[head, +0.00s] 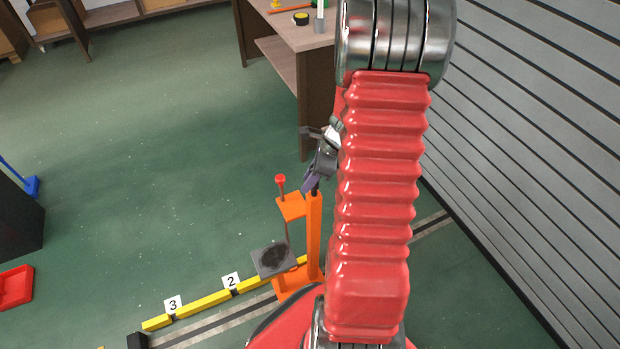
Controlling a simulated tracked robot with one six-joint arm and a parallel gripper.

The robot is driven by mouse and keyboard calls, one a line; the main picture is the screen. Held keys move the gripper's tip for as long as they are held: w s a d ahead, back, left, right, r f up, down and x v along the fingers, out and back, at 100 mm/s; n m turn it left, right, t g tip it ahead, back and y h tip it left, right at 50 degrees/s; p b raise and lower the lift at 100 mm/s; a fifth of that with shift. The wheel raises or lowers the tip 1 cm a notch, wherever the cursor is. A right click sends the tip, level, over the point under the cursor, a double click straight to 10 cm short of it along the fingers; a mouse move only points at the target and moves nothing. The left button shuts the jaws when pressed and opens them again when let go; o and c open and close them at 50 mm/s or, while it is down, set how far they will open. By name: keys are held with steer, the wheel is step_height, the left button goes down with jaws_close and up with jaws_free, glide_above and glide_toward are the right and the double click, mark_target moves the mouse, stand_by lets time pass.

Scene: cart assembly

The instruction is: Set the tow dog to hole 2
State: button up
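An orange upright fixture (313,235), which looks like the tow dog, stands at the floor track in the head view. A red-knobbed pin (280,180) rises through its side bracket, above a dark grey plate (273,259). A yellow bar (204,301) runs along the track, with a number 2 sign (231,281) left of the fixture and a number 3 sign (173,305) further left. My gripper (311,185) is at the top of the orange post, right of the red knob. My red arm hides part of it, and I cannot tell whether it grips the post top.
A grey metal track (215,325) crosses the floor. A workbench (285,40) stands behind, and a slatted wall (545,130) is on the right. A red bin (15,287) and a black cabinet (18,225) are at the left. The green floor between is clear.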

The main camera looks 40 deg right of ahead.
jaws_close()
steer(key=shift+d, duration=0.15)
steer(key=shift+a, duration=0.2)
